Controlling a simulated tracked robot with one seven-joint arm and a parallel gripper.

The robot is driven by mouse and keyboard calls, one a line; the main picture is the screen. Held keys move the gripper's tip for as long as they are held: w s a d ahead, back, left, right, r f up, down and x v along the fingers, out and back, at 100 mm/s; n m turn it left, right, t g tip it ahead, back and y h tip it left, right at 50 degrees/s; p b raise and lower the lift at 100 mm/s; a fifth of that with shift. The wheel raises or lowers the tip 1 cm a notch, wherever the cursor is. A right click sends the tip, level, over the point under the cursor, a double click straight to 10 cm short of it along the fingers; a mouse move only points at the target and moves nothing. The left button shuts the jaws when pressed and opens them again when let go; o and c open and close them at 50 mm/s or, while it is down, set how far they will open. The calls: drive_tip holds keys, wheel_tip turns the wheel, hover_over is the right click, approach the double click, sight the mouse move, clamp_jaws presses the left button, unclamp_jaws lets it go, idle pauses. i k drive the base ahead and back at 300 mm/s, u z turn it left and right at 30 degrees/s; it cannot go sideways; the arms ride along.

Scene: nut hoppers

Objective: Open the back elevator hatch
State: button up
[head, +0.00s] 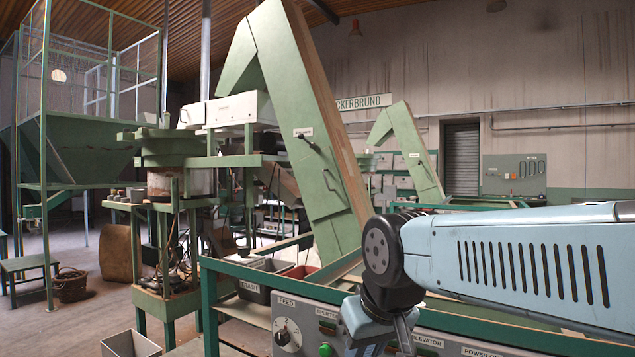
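The back elevator (418,155) is a slanted green chute behind the nearer one, right of the middle of the picture. A small white label shows on its face; at this size I cannot make out the hatch edges or a handle. The nearer elevator (285,95) is a larger slanted green chute with a labelled panel and two dark handles; its panel (325,190) looks shut. My blue arm comes in from the right and bends down at a black joint in front of the machines. My gripper is below the picture's bottom edge and is not seen.
A control panel (300,330) with a knob and labels, on a green frame, crosses the bottom foreground under my arm. A green hopper (85,150) stands at left, with a basket (70,285) on the floor. Open floor lies at lower left.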

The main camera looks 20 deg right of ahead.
sight(323, 194)
drive_tip(key=z, duration=0.05)
drive_tip(key=i, duration=1)
drive_tip(key=u, duration=0.1)
